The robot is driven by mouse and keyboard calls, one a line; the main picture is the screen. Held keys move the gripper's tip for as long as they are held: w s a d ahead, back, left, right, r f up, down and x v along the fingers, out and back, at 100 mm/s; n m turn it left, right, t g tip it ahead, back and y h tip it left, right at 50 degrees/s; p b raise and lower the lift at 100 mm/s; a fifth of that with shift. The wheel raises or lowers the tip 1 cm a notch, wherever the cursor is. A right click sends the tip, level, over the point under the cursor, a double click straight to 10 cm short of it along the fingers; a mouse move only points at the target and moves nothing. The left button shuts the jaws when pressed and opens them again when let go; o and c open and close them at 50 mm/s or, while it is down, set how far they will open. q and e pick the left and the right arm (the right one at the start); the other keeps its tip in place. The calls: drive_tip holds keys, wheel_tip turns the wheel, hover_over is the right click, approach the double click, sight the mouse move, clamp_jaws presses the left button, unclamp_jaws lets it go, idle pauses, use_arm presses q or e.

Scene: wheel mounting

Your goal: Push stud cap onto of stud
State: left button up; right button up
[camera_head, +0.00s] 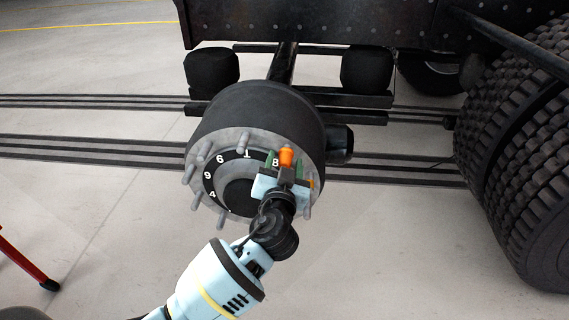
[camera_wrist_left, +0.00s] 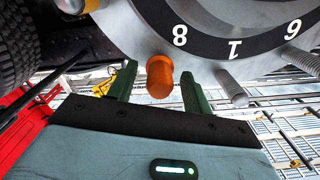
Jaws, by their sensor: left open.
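The wheel hub (camera_head: 262,122) shows a grey flange with several bare studs (camera_head: 188,173) and a black ring numbered 1, 4, 6, 8, 9. An orange stud cap (camera_head: 287,156) sits at the stud position by the 8; it also shows in the left wrist view (camera_wrist_left: 160,78), close against the flange. How far it is on the stud is hidden. My left gripper (camera_wrist_left: 158,70) is open, its green fingers on either side of this cap, with visible gaps. A second orange cap (camera_wrist_left: 70,5) shows at the neighbouring position in the wrist view. My right gripper is not in view.
A large black tyre (camera_head: 520,150) stands at the right. The dark truck frame (camera_head: 320,22) runs above and behind the hub. A red stand leg (camera_head: 25,262) is at the lower left.

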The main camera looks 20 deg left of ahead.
use_arm(q)
drive_tip(key=p+v, duration=0.1)
drive_tip(key=v, duration=0.7)
drive_tip(key=shift+w, duration=0.1)
